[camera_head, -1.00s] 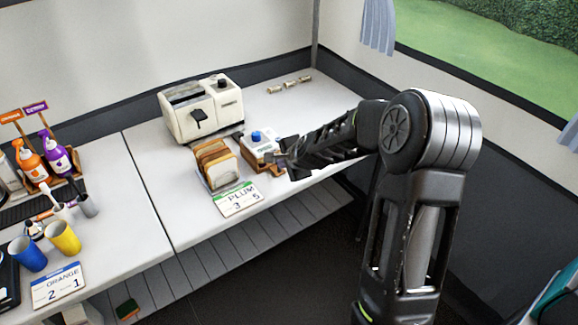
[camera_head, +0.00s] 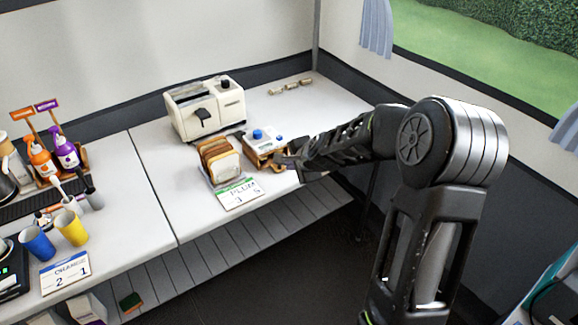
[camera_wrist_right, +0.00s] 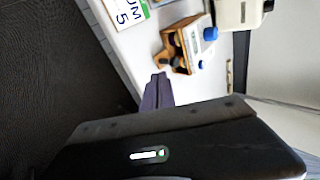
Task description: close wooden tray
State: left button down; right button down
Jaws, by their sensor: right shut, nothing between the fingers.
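The wooden tray (camera_head: 253,158) is on the white counter beside the bread rack, with a white box with a blue knob (camera_head: 262,138) on or in it. In the right wrist view the orange-brown wooden tray (camera_wrist_right: 171,42) shows an open hollow on the side facing my gripper. My right gripper (camera_head: 284,164) is shut and empty, close to the tray's front right corner. In the right wrist view its fingertips (camera_wrist_right: 158,78) are just below the tray's corner. I cannot tell whether they touch. My left gripper is out of view.
Bread slices in a rack (camera_head: 221,162) and the PLUM card (camera_head: 239,192) are left of the tray. A white toaster (camera_head: 205,108) stands behind. Bottles (camera_head: 66,154) and cups (camera_head: 71,228) are at far left. The counter right of the toaster is mostly clear.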

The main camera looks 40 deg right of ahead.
jog(key=d+p+v, duration=0.1)
jog(key=p+v, duration=0.2)
jog(key=v, duration=0.4)
jog(key=shift+a, duration=0.4)
